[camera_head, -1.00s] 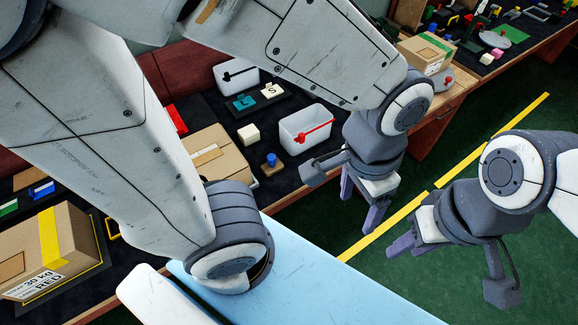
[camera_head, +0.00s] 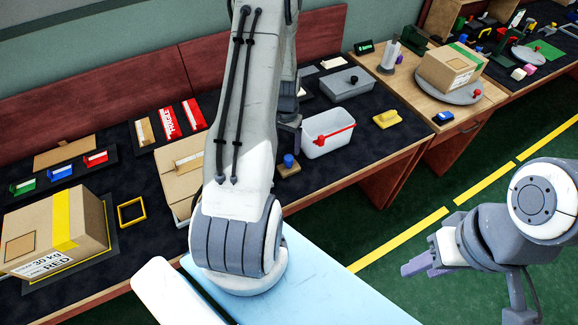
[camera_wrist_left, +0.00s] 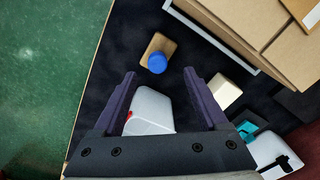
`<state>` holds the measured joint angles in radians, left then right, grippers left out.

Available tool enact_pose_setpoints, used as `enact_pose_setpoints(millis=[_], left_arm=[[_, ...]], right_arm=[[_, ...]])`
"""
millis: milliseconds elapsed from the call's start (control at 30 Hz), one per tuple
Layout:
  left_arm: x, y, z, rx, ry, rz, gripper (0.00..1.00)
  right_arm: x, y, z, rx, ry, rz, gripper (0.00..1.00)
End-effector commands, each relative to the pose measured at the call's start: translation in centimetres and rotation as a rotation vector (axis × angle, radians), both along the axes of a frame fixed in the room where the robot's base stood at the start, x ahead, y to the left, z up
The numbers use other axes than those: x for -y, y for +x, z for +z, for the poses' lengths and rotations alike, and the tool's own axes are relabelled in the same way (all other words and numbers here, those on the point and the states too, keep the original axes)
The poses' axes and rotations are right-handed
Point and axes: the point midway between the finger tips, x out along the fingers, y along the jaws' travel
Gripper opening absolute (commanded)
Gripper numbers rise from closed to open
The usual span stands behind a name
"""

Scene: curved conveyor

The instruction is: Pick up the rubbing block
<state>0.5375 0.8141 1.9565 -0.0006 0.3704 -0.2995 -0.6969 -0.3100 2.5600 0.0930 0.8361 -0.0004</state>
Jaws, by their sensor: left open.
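A small wooden block with a blue knob (camera_head: 289,164), which I take as the rubbing block, sits on the dark bench mat beside the clear bin. It also shows in the left wrist view (camera_wrist_left: 157,54), just beyond the fingertips and between their lines. My left gripper (camera_wrist_left: 160,73) is open and empty, with the block ahead of it.
A clear bin with a red handle (camera_head: 327,131) stands close right of the block. A cardboard box (camera_head: 183,178) is left of it, partly hidden by my arm. A cream block (camera_wrist_left: 224,91) lies near the right finger. A yellow block (camera_head: 387,119) lies farther right.

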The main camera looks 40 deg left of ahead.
Motion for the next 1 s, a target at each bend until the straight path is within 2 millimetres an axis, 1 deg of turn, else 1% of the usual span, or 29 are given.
enact_pose_setpoints(millis=[100,267,367,500,633,767,967,1000], left_arm=[[0.1,0.0,-1.6,-0.003,-0.002,-0.001,0.76],[0.2,0.1,-2.6,-0.001,0.0,-0.002,0.76],[0.3,0.2,-3.4,-0.003,-0.002,-0.003,0.76],[0.4,0.5,-5.2,-0.004,-0.003,-0.003,0.76],[0.4,0.6,-6.9,-0.004,-0.002,-0.002,0.76],[0.3,0.6,-7.6,0.0,0.0,-0.002,0.76],[0.3,0.6,-7.7,0.0,0.0,-0.001,0.76],[0.3,0.6,-7.7,0.0,0.0,-0.001,0.64]], right_arm=[[0.0,0.0,0.4,0.0,0.0,0.0,0.39],[0.0,0.0,0.6,0.0,0.0,0.0,0.39],[0.0,0.0,1.2,0.0,0.0,-0.001,0.39],[0.0,0.0,2.1,0.0,0.0,-0.001,0.39],[0.0,0.0,2.4,0.0,0.0,-0.001,0.39],[0.0,0.0,2.5,0.0,0.0,-0.002,0.39],[0.0,0.0,2.4,0.0,0.0,-0.002,0.39],[0.0,0.0,2.4,0.0,0.0,-0.002,0.39]])
